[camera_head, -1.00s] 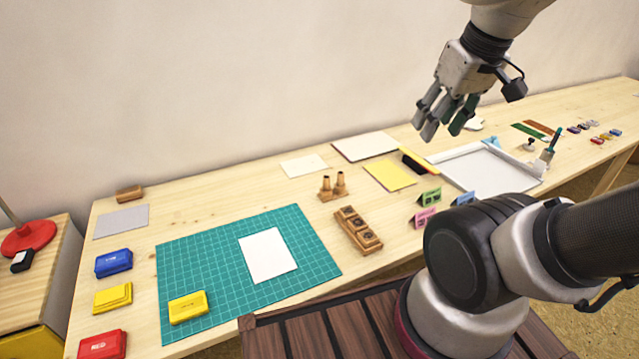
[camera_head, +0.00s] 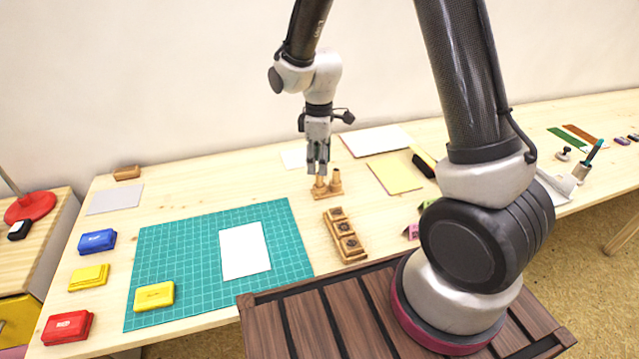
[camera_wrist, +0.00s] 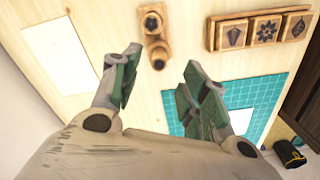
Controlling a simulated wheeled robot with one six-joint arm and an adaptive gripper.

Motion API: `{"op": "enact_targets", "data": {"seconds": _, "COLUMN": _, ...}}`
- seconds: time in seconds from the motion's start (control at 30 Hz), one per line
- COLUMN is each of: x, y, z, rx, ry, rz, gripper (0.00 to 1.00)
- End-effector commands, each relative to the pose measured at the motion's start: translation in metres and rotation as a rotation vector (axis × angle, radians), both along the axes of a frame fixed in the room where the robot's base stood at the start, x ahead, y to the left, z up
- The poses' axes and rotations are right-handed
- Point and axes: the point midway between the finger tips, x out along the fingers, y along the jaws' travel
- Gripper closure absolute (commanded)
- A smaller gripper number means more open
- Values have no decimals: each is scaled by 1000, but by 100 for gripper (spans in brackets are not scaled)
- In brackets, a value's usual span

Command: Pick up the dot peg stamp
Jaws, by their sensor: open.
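Two wooden peg stamps stand upright in a small wooden stand (camera_head: 333,191). One peg (camera_head: 336,176) shows to the right of my fingers, and the other (camera_head: 320,182) is right below the fingertips. In the wrist view both pegs are seen from above: one peg (camera_wrist: 152,22) with a dark round end lies farther out, and one peg (camera_wrist: 158,56) sits between the fingertips. I cannot tell which one is the dot peg. My gripper (camera_head: 318,168) points down over the stand. It is open in the wrist view (camera_wrist: 160,68), with nothing held.
A wooden rack (camera_head: 343,237) of several carved stamps stands in front of the peg stand. A green cutting mat (camera_head: 180,240) with a white sheet (camera_head: 243,250) lies to the left. A yellow pad (camera_head: 395,175) and white sheet (camera_head: 375,139) lie to the right.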

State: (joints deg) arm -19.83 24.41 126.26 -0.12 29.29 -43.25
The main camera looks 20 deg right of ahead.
Motion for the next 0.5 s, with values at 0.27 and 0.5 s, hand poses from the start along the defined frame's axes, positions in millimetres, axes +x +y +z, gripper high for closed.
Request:
{"op": "enact_targets", "data": {"seconds": 0.27, "x": 1, "y": -1, "z": -42, "rx": -1, "ry": 4, "rz": -3, "gripper": 56}}
{"op": "enact_targets", "data": {"seconds": 0.5, "x": 2, "y": -1, "z": -59, "rx": 0, "ry": 0, "rz": -3, "gripper": 56}}
